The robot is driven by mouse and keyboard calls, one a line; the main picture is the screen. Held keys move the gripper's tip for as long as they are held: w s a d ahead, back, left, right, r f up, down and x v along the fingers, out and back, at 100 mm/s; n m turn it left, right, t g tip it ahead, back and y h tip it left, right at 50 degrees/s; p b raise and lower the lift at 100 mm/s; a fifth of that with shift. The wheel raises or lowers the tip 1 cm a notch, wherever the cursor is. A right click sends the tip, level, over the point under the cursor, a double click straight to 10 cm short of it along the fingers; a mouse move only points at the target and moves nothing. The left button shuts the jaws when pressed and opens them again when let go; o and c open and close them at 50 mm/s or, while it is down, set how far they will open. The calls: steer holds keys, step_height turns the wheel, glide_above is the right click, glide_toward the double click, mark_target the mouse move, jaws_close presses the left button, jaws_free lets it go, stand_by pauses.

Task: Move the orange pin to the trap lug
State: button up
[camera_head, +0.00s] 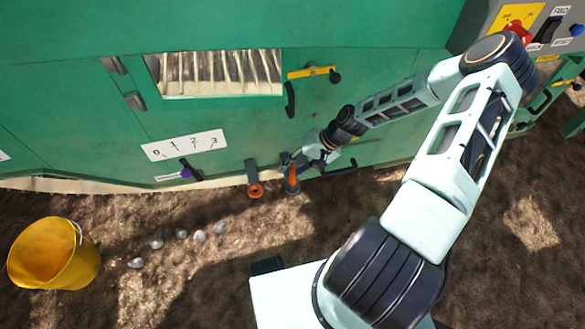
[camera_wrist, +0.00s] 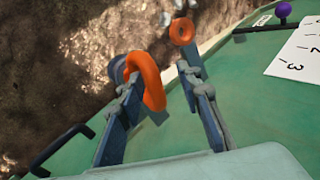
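Two orange parts show low on the green machine. The nearer one, a thick orange loop that looks like the pin's handle (camera_wrist: 151,82), is by my left finger in the wrist view. It appears in the head view as an upright orange piece (camera_head: 292,173) with a dark grey end. The other is an orange ring (camera_wrist: 183,31) farther off, at the foot of a grey bracket (camera_head: 252,168) in the head view. I cannot tell for sure which fitting is the trap lug. My gripper (camera_wrist: 160,76) is open with its fingers around or beside the near loop; contact is unclear.
The green machine wall (camera_head: 90,110) carries a 0-3 scale plate (camera_head: 184,145) and a purple-knobbed lever (camera_head: 186,172) to the left. A dark handle (camera_wrist: 62,148) is beside the gripper.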

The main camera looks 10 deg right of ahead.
steer(key=v, duration=1.1)
steer(key=shift+d+r, duration=0.2)
steer(key=shift+r, duration=0.15)
steer(key=shift+s, duration=0.1)
